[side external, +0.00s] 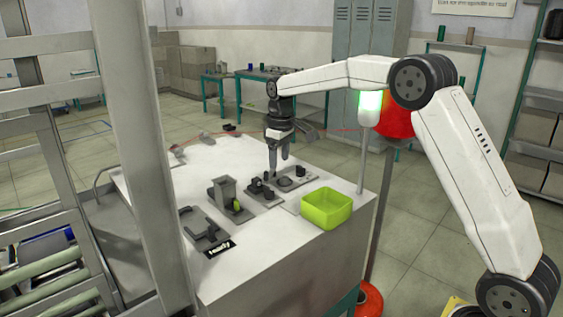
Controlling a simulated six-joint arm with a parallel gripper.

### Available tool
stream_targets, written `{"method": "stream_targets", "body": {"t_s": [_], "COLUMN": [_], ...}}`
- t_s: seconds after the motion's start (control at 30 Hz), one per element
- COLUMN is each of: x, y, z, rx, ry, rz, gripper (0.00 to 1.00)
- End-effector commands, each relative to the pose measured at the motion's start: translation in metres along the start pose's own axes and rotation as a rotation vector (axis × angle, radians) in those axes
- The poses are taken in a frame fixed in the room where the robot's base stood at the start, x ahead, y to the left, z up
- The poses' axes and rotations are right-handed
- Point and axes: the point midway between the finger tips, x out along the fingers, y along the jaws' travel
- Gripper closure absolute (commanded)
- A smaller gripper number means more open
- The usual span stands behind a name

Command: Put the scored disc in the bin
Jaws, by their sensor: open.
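The bin (319,220) is an open yellow-green box at the right front part of the white-topped table. My gripper (279,163) points down above the grey fixtures, behind and left of the bin. It is open and I see nothing between its fingers. A small dark round piece (285,183) lies on a grey plate just below and right of the fingers. It may be the scored disc, but it is too small to show any score marks. The fingers appear apart from it.
A thin post with a lit green lamp (370,107) rises behind the bin. The table's front is bare.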

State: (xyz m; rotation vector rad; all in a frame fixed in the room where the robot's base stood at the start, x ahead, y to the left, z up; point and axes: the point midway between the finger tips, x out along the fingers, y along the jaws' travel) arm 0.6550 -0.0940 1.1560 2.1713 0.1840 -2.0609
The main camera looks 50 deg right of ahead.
Motion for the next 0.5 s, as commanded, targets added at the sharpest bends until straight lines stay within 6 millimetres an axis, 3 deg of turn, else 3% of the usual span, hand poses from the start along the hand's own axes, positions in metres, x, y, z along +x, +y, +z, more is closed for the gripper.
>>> {"method": "stream_targets", "body": {"t_s": [0.23, 0.5], "x": [0.002, 0.002], "y": [0.039, 0.054], "z": [-0.014, -0.017], "rx": [0.133, 0.188], "ry": [-0.036, -0.052], "rz": [-0.010, -0.014], "gripper": [0.32, 0.32]}}
